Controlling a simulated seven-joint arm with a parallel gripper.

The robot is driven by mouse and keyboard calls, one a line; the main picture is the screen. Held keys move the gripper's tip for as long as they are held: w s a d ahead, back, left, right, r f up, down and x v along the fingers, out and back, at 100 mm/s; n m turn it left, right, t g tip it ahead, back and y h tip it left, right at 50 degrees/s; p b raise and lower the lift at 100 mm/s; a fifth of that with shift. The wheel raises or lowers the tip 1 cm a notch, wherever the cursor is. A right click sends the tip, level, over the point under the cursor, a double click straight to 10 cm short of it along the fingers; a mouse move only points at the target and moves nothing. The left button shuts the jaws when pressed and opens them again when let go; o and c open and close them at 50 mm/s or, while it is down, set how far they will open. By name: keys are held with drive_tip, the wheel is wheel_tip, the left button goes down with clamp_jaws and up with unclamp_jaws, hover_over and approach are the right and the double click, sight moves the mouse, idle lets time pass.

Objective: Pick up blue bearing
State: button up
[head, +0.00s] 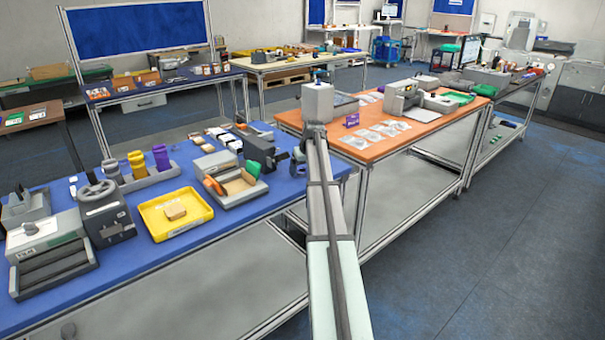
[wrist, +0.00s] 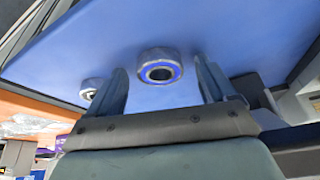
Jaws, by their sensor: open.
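In the wrist view a round metal bearing with a blue ring (wrist: 160,68) lies on the blue table top (wrist: 230,30). My gripper (wrist: 160,82) is open in the wrist view, with one finger to each side of this bearing and no contact that I can see. A second pale bearing (wrist: 90,90) lies to the left, partly behind the left finger. In the head view my gripper is over the right end of the blue table and mostly hidden by my arm; I cannot make out the bearings there.
On the blue table stand a yellow tray (head: 150,226) with a small tan block, a grey fixture (head: 240,190) with green and orange parts, and a dark press (head: 105,215). An orange table (head: 430,126) with flat packets adjoins at the right. The floor at the right is clear.

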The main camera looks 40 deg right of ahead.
drive_tip(key=c, duration=1.2)
drive_tip(key=shift+r, duration=0.15)
